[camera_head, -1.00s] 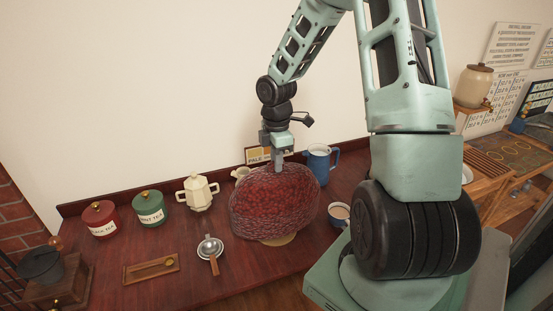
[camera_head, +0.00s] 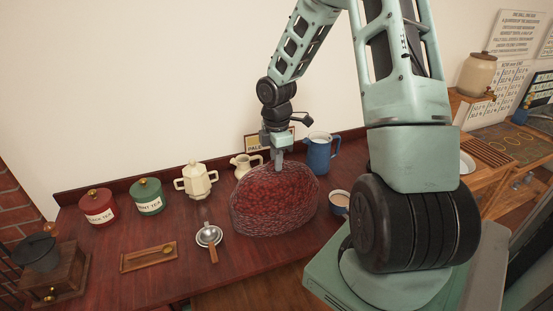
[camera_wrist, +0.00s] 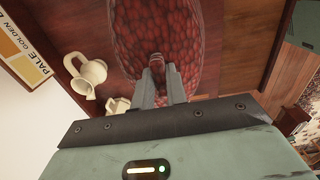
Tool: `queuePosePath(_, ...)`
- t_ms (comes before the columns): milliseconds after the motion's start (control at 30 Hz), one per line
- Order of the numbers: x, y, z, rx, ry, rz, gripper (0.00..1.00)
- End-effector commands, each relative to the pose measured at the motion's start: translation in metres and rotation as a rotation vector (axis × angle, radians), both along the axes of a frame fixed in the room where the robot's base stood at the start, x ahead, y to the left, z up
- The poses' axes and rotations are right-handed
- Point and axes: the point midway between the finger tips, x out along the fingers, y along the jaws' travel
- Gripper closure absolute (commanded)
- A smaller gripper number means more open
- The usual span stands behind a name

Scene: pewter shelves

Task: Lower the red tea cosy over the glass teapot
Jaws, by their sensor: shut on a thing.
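The red tea cosy (camera_head: 274,205) is a dark red, bulging, knitted-looking dome above the middle front of the wooden counter, roughly upright. My gripper (camera_head: 279,163) is above it, with its fingers shut on the cosy's top. In the wrist view, the two fingers (camera_wrist: 161,85) close on a small red knob at the cosy's top (camera_wrist: 155,30). The glass teapot is not visible in any view. The space under the cosy is hidden, and I cannot tell whether its lower rim touches the counter.
A cream jug (camera_head: 243,165) and blue pitcher (camera_head: 319,154) stand close behind the cosy. A mug (camera_head: 339,201) is close on the right; a strainer (camera_head: 209,238) lies left. A cream lidded pot (camera_head: 196,181), green tin (camera_head: 147,197) and red tin (camera_head: 97,206) stand further left.

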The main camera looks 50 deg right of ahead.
Motion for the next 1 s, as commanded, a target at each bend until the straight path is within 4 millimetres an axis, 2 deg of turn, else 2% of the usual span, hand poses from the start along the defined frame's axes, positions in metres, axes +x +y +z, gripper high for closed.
queuePosePath(33,0.000,0.000,0.000,0.000,0.000,0.000,1.00)
queuePosePath(67,0.000,0.000,0.000,0.000,0.000,0.000,0.83)
queuePosePath(100,0.000,0.000,0.000,0.000,0.000,0.000,0.72)
queuePosePath(133,0.000,0.000,0.000,0.000,0.000,0.000,0.64)
queuePosePath(167,0.000,0.000,0.000,0.000,-0.001,0.000,0.60)
queuePosePath(433,0.000,0.000,0.001,0.000,-0.001,-0.001,0.60)
queuePosePath(567,0.001,-0.001,0.010,-0.002,-0.002,-0.004,0.60)
queuePosePath(767,0.001,-0.002,0.047,-0.004,-0.007,-0.004,0.60)
queuePosePath(1000,0.001,-0.001,0.104,-0.005,-0.006,-0.003,0.60)
